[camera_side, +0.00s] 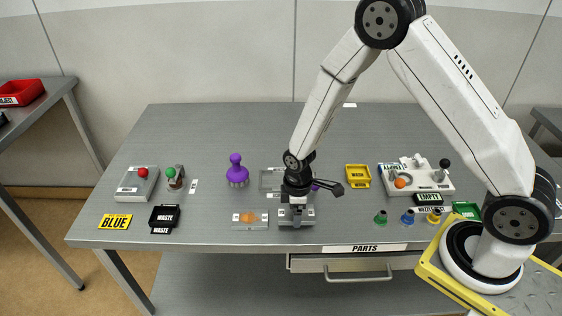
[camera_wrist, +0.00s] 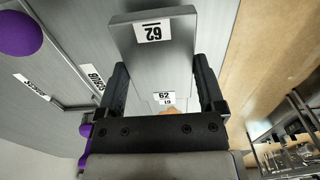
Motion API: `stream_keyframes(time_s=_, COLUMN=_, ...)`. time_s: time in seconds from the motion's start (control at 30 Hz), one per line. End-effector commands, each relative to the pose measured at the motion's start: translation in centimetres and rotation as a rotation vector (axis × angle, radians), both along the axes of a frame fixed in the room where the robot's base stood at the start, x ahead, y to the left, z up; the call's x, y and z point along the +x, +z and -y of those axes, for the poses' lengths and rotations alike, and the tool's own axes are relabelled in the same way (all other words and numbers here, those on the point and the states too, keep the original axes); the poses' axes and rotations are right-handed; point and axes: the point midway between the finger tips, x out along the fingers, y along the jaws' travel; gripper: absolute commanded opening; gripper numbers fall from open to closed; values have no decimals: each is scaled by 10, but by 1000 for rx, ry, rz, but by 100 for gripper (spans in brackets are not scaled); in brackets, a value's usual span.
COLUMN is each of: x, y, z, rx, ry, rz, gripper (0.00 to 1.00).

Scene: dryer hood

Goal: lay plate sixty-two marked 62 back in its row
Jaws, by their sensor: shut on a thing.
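Plate sixty-two is a grey metal plate (camera_wrist: 176,48) with a white label marked 62. In the wrist view it stands between the two black fingers of my gripper (camera_wrist: 160,80), which is shut on it. A second small label (camera_wrist: 165,97) reading 62 above 61 shows beyond the plate, with a bit of orange beside it. In the side view my gripper (camera_side: 296,205) is low over the front middle of the bench, at a grey metal piece (camera_side: 297,222). The fingers hide much of the plate there, and I cannot tell whether it touches the piece below.
An orange dome on a grey base (camera_side: 250,217) is just left of my gripper. A purple-handled brush (camera_side: 237,172) stands behind it. A black waste bin (camera_side: 164,218) is further left. Coloured nozzles (camera_side: 407,217) and a control box (camera_side: 416,179) are to the right.

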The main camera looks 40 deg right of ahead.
Motion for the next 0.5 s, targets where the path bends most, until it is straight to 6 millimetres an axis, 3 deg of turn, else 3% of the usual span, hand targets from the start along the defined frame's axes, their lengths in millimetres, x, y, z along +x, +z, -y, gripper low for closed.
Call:
stream_keyframes(time_s=0.2, x=0, y=-16, z=0, rx=0, ry=0, rz=0, gripper=11)
stream_keyframes(time_s=0.5, x=1, y=-17, z=0, rx=0, ry=0, rz=1, gripper=11)
